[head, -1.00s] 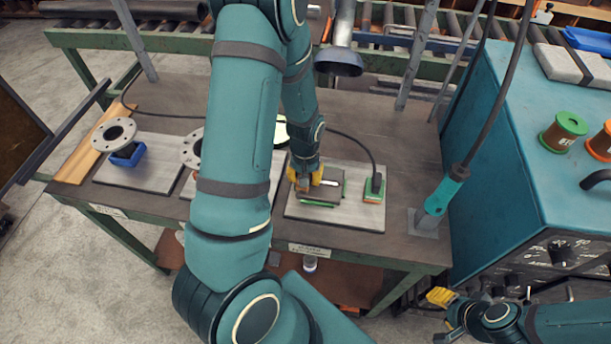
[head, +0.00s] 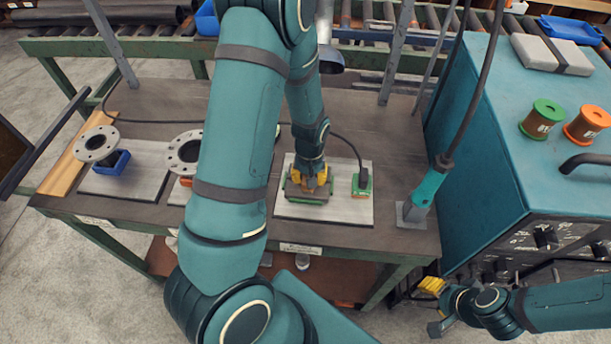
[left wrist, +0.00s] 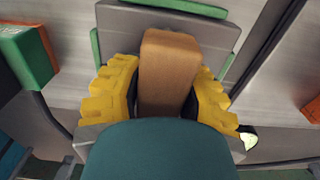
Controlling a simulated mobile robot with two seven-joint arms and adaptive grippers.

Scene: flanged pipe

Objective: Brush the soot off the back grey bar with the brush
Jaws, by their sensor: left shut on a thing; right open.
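My left gripper (head: 308,180) is over a pale metal plate (head: 345,212) at the table's front right. It is shut on a brown wooden block, which looks like the brush's handle (left wrist: 168,72), between its yellow fingers in the left wrist view. A dark grey bar-like piece (left wrist: 215,38) with green edges lies just beyond the handle there. The gripper covers most of it in the head view. I cannot make out bristles, soot, or separate front and back bars. My right gripper (head: 436,305) is open and empty, low at the right beside the table.
A green-and-orange block (head: 362,185) with a cable stands on the plate, right of my left gripper. A teal torch (head: 428,188) stands at the table's right end, beside a teal machine (head: 500,130). Flanged pipes (head: 97,144) are on the left.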

